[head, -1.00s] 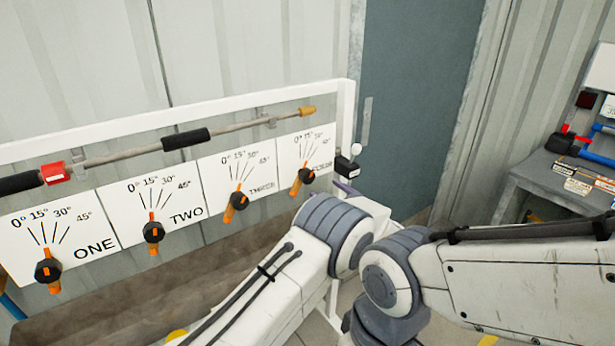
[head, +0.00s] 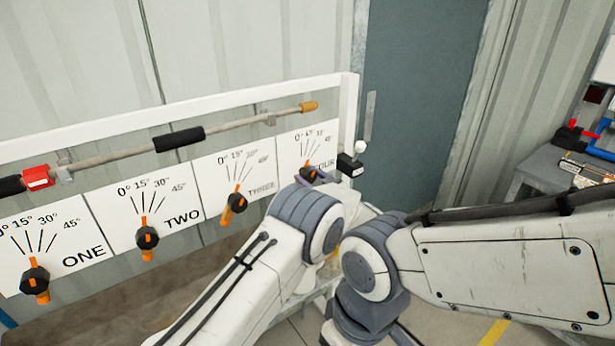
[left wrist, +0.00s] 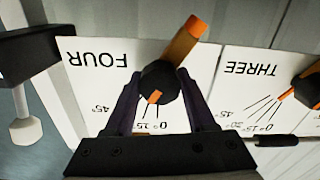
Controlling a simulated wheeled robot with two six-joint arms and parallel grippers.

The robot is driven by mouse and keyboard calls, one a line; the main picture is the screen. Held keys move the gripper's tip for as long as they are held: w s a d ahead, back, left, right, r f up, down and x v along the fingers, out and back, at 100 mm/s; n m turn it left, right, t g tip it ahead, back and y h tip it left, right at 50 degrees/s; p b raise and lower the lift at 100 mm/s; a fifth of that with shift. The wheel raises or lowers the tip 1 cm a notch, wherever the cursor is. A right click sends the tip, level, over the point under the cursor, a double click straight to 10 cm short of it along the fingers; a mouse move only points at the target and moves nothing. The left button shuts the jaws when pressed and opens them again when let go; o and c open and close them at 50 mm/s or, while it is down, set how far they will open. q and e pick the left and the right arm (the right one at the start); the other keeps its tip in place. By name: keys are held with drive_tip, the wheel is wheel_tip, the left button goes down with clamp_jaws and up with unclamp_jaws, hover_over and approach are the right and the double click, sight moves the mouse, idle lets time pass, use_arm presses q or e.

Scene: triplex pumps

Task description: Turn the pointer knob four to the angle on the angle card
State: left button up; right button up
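Pointer knob four (head: 308,174) is at the right end of the row of dial plates, partly hidden by my left arm in the head view. In the left wrist view, which is upside down, its black hub (left wrist: 160,82) carries an orange pointer bar. The bar is tilted, its short end toward the scale. My left gripper (left wrist: 160,75) has its dark fingers apart, one on each side of the hub; contact is not clear. The gripper hides part of the plate's angle marks. I cannot make out an angle card. My right gripper is not in view.
Knobs one (head: 34,280), two (head: 147,238) and three (head: 235,203) sit left of knob four. A long bar (head: 110,160) runs above the plates. A black block with a white ball (head: 350,165) is close right of knob four. A cluttered bench (head: 545,170) stands far right.

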use_arm(q)
clamp_jaws()
drive_tip(key=shift+d+m+p, duration=0.1)
drive_tip(key=shift+m+p, duration=0.35)
drive_tip(key=shift+m, duration=1.05)
drive_tip(key=o, duration=0.9)
unclamp_jaws()
drive_tip(key=shift+c, duration=0.2)
drive_tip(key=shift+s, duration=0.15)
